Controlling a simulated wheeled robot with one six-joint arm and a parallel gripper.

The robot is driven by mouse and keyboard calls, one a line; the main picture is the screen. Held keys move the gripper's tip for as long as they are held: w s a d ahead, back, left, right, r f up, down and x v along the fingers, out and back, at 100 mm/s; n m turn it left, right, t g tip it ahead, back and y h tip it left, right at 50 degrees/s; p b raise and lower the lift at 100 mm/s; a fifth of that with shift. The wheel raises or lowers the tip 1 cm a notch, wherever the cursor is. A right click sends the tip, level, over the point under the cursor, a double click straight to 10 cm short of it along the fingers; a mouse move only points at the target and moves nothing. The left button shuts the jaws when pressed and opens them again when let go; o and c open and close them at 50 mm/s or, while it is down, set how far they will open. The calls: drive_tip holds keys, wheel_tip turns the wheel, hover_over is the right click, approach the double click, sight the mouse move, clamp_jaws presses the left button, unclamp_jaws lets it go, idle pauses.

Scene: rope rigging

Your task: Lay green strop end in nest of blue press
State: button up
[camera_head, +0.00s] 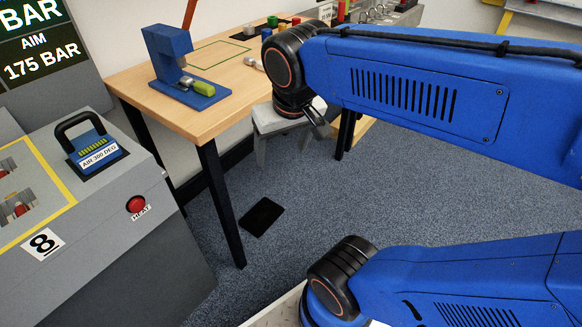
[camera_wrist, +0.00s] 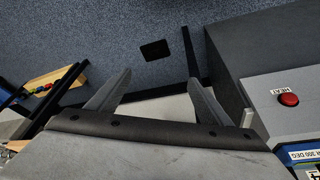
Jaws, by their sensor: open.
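The blue press (camera_head: 168,52) stands on the wooden table, upright, with a flat blue base. A short yellow-green cylinder (camera_head: 204,87) lies on the base at its front right, beside a small silver part (camera_head: 186,81). I cannot tell whether this cylinder belongs to the green strop, and I cannot make out a strop end or the nest clearly. My gripper (camera_head: 284,148) is in front of the table's right part, fingers pointing down. In the wrist view my gripper (camera_wrist: 158,76) has its fingers spread wide, with nothing between them.
The wooden table (camera_head: 136,83) has a green outlined rectangle and small coloured items at its back. A grey console (camera_head: 110,225) with a red HEAT button (camera_head: 136,204) stands at the left. A black mat (camera_head: 262,216) lies on the open carpet.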

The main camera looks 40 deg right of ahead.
drive_tip(key=shift+n+t+y, duration=0.4)
drive_tip(key=shift+n+t, duration=0.1)
drive_tip(key=shift+n, duration=0.4)
drive_tip(key=s+f, duration=0.3)
drive_tip(key=shift+s+a+f, duration=0.1)
drive_tip(key=shift+s+f, duration=0.15)
